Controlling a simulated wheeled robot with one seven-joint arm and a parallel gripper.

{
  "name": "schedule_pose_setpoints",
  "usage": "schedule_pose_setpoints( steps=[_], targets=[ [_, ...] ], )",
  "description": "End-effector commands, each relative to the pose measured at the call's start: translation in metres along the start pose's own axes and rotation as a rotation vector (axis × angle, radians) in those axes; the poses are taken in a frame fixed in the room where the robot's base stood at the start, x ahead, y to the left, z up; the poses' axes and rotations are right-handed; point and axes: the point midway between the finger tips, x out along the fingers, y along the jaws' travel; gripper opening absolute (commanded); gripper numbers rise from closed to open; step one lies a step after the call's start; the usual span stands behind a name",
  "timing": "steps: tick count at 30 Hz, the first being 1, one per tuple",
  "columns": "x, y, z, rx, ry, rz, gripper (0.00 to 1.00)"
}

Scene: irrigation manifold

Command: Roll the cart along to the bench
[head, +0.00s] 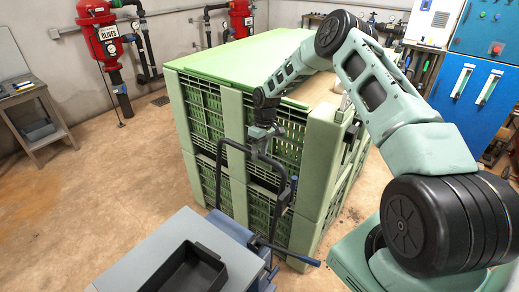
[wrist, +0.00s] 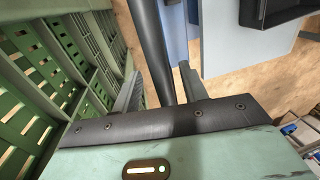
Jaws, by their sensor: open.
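The cart (head: 150,255) stands at the bottom centre of the head view, with a grey top, a black tray (head: 185,270) on it and a black tubular push handle (head: 222,175). My gripper (head: 262,132) is at the top of the handle. In the wrist view the black handle bar (wrist: 150,45) runs between the two fingers of my open gripper (wrist: 160,85); I cannot tell if either finger touches it. The cart top (wrist: 235,45) shows beyond. A grey bench (head: 38,115) stands against the left wall, with small items on top and a bin on its lower shelf.
Stacked green crates (head: 240,115) stand right behind the handle, close to my arm; their slatted side (wrist: 50,80) fills the wrist view's left. Red filter tanks (head: 100,38) line the back wall. A blue cabinet (head: 475,85) is at right. Floor (head: 110,170) between cart and bench is clear.

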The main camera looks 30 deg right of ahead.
Motion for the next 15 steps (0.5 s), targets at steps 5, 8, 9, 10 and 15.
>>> schedule_pose_setpoints(
  steps=[5,8,9,10,15],
  targets=[
    [0.0016,0.0001,-0.0002,-0.001,0.0,0.001,0.43],
    [0.0015,0.0001,-0.0002,-0.001,0.0,0.001,0.43],
    [0.0015,0.0001,-0.0002,-0.001,0.0,0.001,0.35],
    [0.0014,0.0001,-0.0003,-0.001,0.0,0.001,0.26],
    [0.0013,0.0,-0.0003,-0.001,0.0,0.001,0.0]
  ],
)
